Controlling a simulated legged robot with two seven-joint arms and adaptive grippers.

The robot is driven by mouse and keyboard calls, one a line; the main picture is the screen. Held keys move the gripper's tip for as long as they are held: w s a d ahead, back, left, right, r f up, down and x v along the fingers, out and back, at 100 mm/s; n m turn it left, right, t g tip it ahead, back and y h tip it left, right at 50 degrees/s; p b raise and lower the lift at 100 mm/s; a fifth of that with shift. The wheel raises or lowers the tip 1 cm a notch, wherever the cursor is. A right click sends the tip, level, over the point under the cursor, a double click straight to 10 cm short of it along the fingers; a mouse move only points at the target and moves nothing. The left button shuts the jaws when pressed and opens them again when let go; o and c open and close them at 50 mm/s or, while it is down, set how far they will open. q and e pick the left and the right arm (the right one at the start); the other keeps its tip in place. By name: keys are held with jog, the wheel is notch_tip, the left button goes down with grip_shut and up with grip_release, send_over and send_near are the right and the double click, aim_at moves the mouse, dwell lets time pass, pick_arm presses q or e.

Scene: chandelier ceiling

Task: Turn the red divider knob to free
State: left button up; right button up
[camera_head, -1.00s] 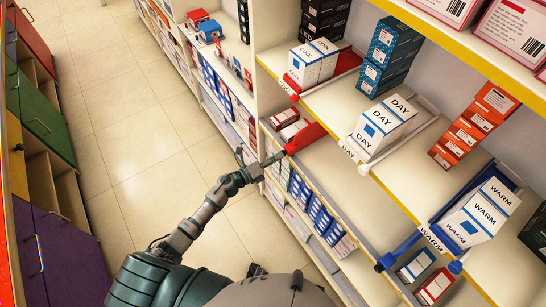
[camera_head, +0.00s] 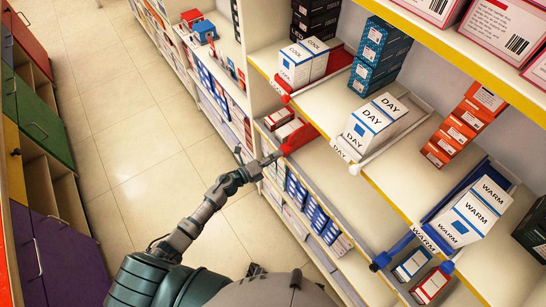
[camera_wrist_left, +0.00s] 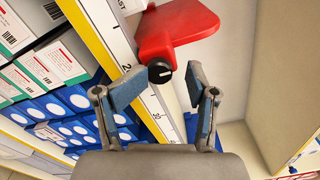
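The red divider (camera_head: 299,139) stands on the lower shelf, beside small red-and-white boxes (camera_head: 289,130). In the left wrist view the red divider (camera_wrist_left: 176,30) shows large, with a round black knob (camera_wrist_left: 160,71) at its front end. The knob carries a pale mark. My left gripper (camera_head: 268,156) reaches the shelf's front edge by the divider. In the left wrist view my left gripper (camera_wrist_left: 164,78) is open, its blue-padded fingers spread to either side of the knob. I see no clear contact. My right gripper is not in view.
A price rail (camera_wrist_left: 128,62) runs beside the knob. Open aisle floor (camera_head: 150,195) lies left.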

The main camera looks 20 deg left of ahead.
pick_arm(q)
jog(key=v, duration=1.3)
jog(key=shift+w+a, duration=0.3)
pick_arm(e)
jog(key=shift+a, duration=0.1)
pick_arm(q)
jog(key=shift+d+f, duration=0.1)
